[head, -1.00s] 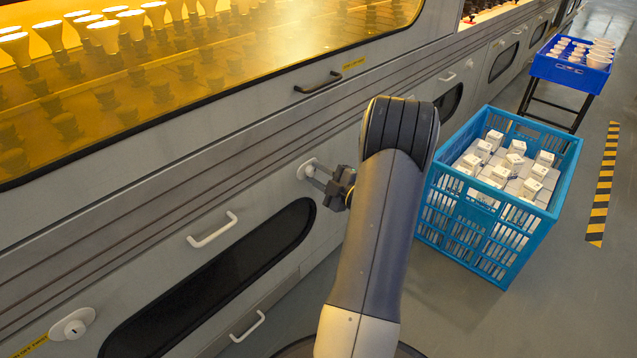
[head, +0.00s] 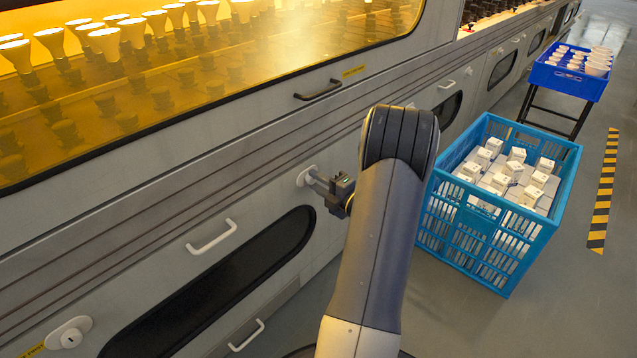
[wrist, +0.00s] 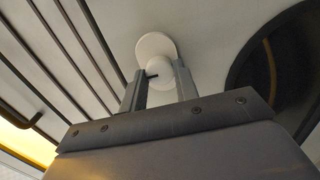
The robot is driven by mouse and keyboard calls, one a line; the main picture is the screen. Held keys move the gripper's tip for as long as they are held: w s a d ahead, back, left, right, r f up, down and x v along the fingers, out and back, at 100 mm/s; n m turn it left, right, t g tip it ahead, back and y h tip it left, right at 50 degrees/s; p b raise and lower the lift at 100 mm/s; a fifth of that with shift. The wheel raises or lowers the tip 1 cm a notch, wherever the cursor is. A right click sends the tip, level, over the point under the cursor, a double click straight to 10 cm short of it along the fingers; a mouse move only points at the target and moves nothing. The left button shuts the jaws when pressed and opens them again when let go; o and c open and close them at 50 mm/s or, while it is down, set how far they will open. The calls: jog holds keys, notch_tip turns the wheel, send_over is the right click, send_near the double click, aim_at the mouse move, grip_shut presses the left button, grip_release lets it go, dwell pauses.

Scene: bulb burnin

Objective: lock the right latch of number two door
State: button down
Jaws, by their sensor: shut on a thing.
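The right latch is a round white knob on a white plate (head: 304,175), set in the grey panel to the right of the upper white handle. My gripper (head: 317,181) reaches it from the right, with its fingers at the knob. In the wrist view the latch knob (wrist: 159,71) sits between the two fingertips of my gripper (wrist: 157,82), which are shut on it. A short dark slot shows on the knob. The door (head: 150,262) has a long dark window and looks flush with the panel.
Another white latch (head: 70,334) is at lower left. White handles (head: 212,237) (head: 247,336) and a dark handle (head: 318,91) stick out from the machine. A blue crate (head: 480,240) of white boxes stands on the floor to the right of my arm.

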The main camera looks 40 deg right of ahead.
dwell(0.3)
jog(key=c, duration=1.1)
grip_release()
jog(key=shift+s+d+p, duration=0.2)
jog(key=shift+s+p, duration=0.55)
jog(key=shift+s, duration=1.95)
jog(key=shift+s+d+p, duration=0.2)
jog(key=shift+s+p, duration=0.55)
jog(key=shift+s, duration=1.95)
jog(key=w+b, duration=0.1)
jog(key=w, duration=0.2)
jog(key=w+b, duration=0.1)
jog(key=w, duration=0.3)
jog(key=w+b, duration=0.1)
jog(key=w, duration=0.3)
jog(key=shift+a, duration=0.4)
jog(key=shift+s, duration=0.1)
